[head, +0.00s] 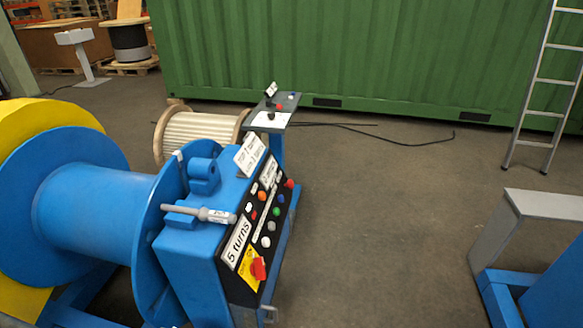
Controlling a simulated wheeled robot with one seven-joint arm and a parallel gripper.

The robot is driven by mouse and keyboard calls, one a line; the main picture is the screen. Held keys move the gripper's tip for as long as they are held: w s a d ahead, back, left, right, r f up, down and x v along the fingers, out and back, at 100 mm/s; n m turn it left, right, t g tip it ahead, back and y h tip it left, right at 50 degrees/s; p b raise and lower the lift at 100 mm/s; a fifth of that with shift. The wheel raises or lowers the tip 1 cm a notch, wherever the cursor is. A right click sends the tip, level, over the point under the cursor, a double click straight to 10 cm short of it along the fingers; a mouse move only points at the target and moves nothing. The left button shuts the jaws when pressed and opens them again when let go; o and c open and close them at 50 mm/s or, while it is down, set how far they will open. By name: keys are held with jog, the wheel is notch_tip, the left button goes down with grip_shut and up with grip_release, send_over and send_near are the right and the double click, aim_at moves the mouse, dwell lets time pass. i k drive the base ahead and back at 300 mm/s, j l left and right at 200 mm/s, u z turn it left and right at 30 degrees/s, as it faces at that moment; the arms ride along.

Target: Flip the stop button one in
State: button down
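The blue control box (208,255) of a large blue reel machine stands left of centre, with a sloping black panel facing right. The panel bears several round buttons in two rows: red, orange, blue, green and white. A red button (290,184) sits at the panel's far end, and a smaller red one (255,216) nearer. A big red knob (258,268) sits on a yellow plate at the near end. The small labels are too small to read, so I cannot tell which one is stop button one. My gripper is not in view.
A grey lever (200,213) sticks out over the box top. A small grey stand (270,120) with more controls is behind it. A green container (350,55) closes the back; a ladder (545,90) stands right. The floor (385,220) right of the panel is clear.

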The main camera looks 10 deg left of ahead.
aim_at(290, 184)
jog(key=i+l+u, duration=0.15)
jog(key=i+l, duration=0.15)
jog(key=i, duration=0.4)
jog(key=i+l+u, duration=0.15)
jog(key=i+l, duration=0.3)
jog(key=i, duration=0.25)
jog(key=i+l+u, duration=0.2)
jog(key=i+l, duration=0.25)
jog(key=i, duration=0.2)
